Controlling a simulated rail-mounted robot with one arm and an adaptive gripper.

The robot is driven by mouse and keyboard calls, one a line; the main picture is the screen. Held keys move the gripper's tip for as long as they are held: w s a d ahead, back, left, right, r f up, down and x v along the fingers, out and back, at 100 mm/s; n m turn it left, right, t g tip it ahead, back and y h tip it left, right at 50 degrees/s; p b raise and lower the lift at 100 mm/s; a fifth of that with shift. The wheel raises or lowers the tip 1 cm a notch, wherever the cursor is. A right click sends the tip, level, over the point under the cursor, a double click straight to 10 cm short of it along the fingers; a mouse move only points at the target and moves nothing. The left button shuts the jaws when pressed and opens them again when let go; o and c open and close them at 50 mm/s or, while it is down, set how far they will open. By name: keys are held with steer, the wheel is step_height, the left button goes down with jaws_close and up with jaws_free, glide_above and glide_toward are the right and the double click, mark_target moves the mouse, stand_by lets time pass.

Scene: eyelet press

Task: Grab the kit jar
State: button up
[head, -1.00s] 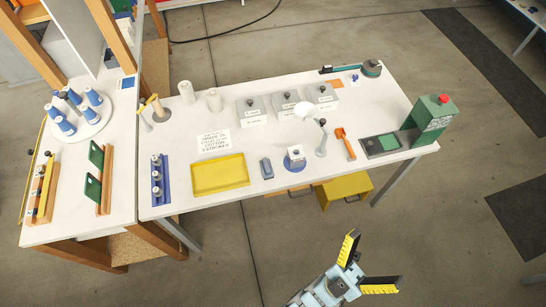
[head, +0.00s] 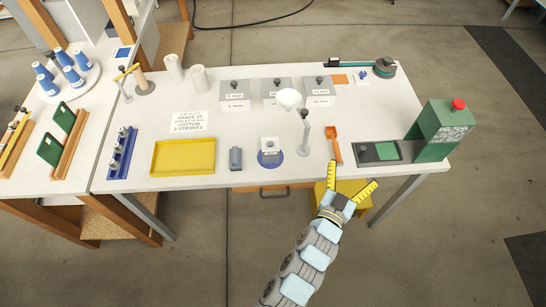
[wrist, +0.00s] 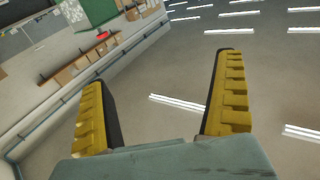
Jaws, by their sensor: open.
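No thing in view is clearly labelled as the kit jar. A small white squarish container with a dark grey top (head: 270,146) stands on a blue round base (head: 270,160) near the table's front edge; I cannot tell whether it is the jar. My gripper (head: 354,175) is open and empty, just off the front edge, to the right of that container and below the orange tool.
Near the front stand a grey post (head: 304,135), an orange tool (head: 334,140), a small grey-blue block (head: 236,159) and a yellow tray (head: 183,158). A green press (head: 440,132) stands right. Lidded grey boxes (head: 276,90) line the back. A yellow box (head: 350,202) is below the table.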

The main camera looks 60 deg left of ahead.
steer(key=s+a+f+n+g+y+b, duration=0.2)
steer(key=s+a+f+n+g+b, duration=0.2)
steer(key=s+a+f+g, duration=0.35)
steer(key=n+g+b, duration=0.2)
steer(key=n+g, duration=0.1)
steer(key=n, duration=0.1)
glide_toward(270, 147)
steer(key=shift+y, duration=0.3)
steer(key=a+f, duration=0.1)
steer(key=w+a+f, duration=0.2)
steer(key=a+f, duration=0.1)
steer(key=shift+m, duration=0.3)
steer(key=shift+x, duration=2.8)
steer(key=shift+w+a+f, duration=0.15)
steer(key=shift+a+f, duration=0.05)
steer(key=shift+a, duration=0.15)
steer(key=c, duration=1.3)
